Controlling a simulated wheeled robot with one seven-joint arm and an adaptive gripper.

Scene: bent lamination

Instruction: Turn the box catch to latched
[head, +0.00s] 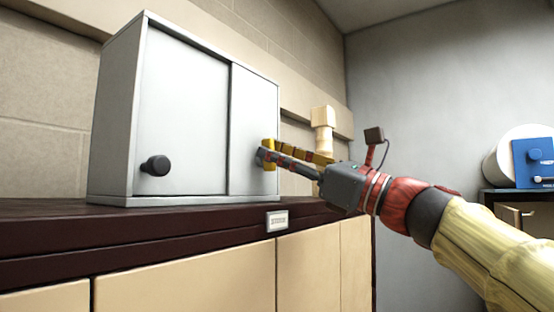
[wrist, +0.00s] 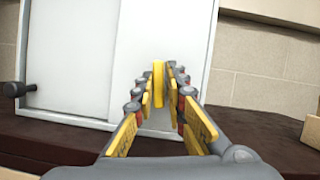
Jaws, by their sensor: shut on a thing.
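The box (head: 185,110) is a light grey cabinet with two front panels, standing on a dark counter.
A black knob (head: 155,165) sticks out of the left panel. The dark counter top (head: 50,218) has a small label plate (head: 277,220) on its front edge. A pale wooden object (head: 323,130) stands behind my gripper. A blue device (head: 534,162) is at far right.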

